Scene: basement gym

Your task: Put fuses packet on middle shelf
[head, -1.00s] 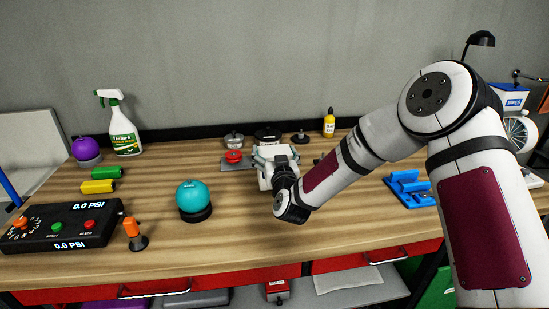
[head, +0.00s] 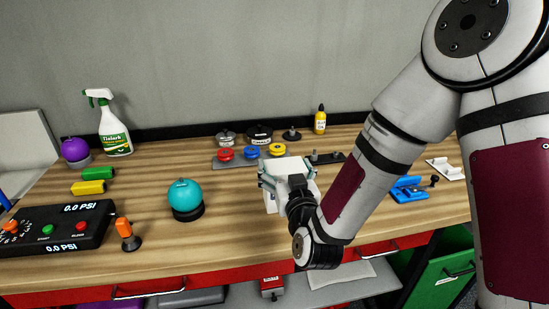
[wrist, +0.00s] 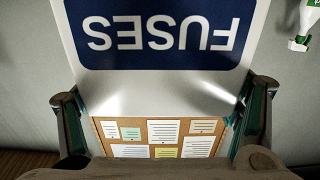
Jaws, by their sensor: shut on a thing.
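The fuses packet is white with a dark blue FUSES label (wrist: 158,32), upside down in the wrist view. In the head view the packet (head: 285,164) shows as a white block at my gripper, above the workbench, partly hidden by the fingers. My gripper (head: 284,181) is shut on the packet, with one finger at each side of it in the wrist view (wrist: 160,108). A grey shelf (head: 340,285) shows below the bench; I cannot tell whether it is the middle shelf.
The wooden workbench (head: 240,232) holds a teal ball (head: 185,195), a pressure gauge box (head: 55,228), a spray bottle (head: 114,132), a rack of coloured discs (head: 251,153) and a blue tool (head: 410,189). Red drawers (head: 228,279) run under its front edge. A green bin (head: 440,275) stands at right.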

